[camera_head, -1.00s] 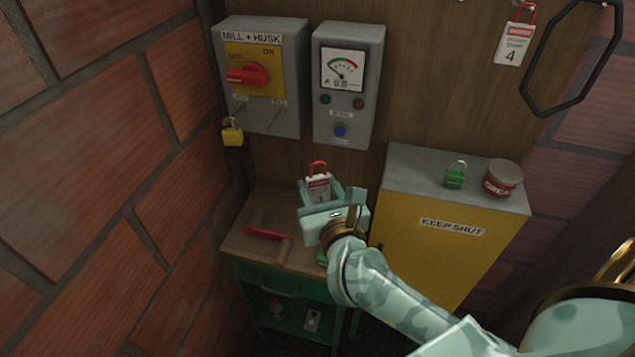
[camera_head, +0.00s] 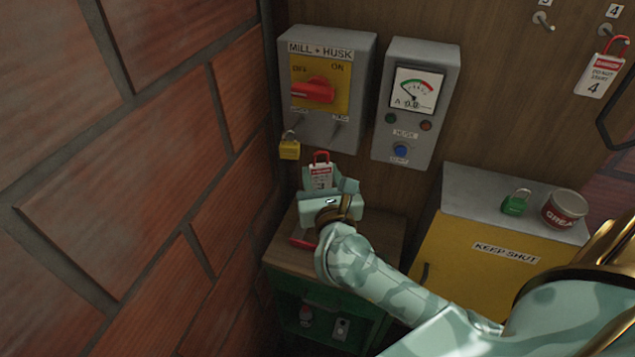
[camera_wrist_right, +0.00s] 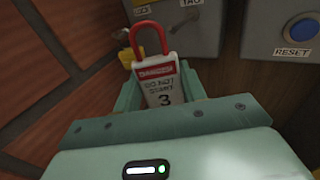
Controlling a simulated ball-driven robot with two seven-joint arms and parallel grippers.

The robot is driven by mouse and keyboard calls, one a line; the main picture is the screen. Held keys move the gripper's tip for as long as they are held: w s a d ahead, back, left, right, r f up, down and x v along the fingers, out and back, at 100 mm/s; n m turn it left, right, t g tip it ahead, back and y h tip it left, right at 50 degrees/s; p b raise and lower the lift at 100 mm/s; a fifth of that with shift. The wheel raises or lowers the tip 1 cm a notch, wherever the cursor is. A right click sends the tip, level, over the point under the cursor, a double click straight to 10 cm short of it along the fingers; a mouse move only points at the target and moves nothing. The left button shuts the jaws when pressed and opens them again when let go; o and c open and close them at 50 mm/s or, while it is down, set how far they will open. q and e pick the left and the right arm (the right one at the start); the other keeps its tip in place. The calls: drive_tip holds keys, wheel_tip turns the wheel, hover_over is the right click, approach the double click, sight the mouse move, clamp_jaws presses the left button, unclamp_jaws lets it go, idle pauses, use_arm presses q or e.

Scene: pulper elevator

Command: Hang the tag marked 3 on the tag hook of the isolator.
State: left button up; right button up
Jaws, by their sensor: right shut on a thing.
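The tag marked 3 (camera_wrist_right: 160,88) is white with a red band and a red loop on top. It also shows in the head view (camera_head: 321,175), upright in my right gripper (camera_head: 333,184). My right gripper is shut on the tag's lower part, just below the isolator (camera_head: 325,92). The isolator is a grey box labelled MILL + HUSK with a red handle turned towards OFF. Small pegs stick out under its yellow plate, the tag hook (camera_head: 337,126) on the right and the lock peg on the left. A yellow padlock (camera_head: 289,149) hangs at its lower left. My left gripper is out of view.
A grey meter box (camera_head: 416,104) is right of the isolator. A yellow cabinet (camera_head: 470,263) carries a green padlock (camera_head: 516,203) and a grease tin (camera_head: 564,209). Tag 4 (camera_head: 600,76) hangs at upper right. A brick wall (camera_head: 130,180) bounds the left.

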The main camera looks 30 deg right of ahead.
drive_tip(key=shift+w+d, duration=0.35)
drive_tip(key=shift+d, duration=0.2)
drive_tip(key=shift+w+d+f+b, duration=0.15)
drive_tip(key=shift+w+d+b, duration=0.15)
drive_tip(key=shift+w+d, duration=0.35)
drive_tip(key=shift+w+d+f+b, duration=0.1)
drive_tip(key=shift+w+d+b, duration=0.15)
drive_tip(key=shift+w+d, duration=0.35)
drive_tip(key=shift+w+d+f, duration=0.25)
drive_tip(key=shift+d+f, duration=0.2)
drive_tip(key=shift+d, duration=0.05)
drive_tip(key=o, duration=1.1)
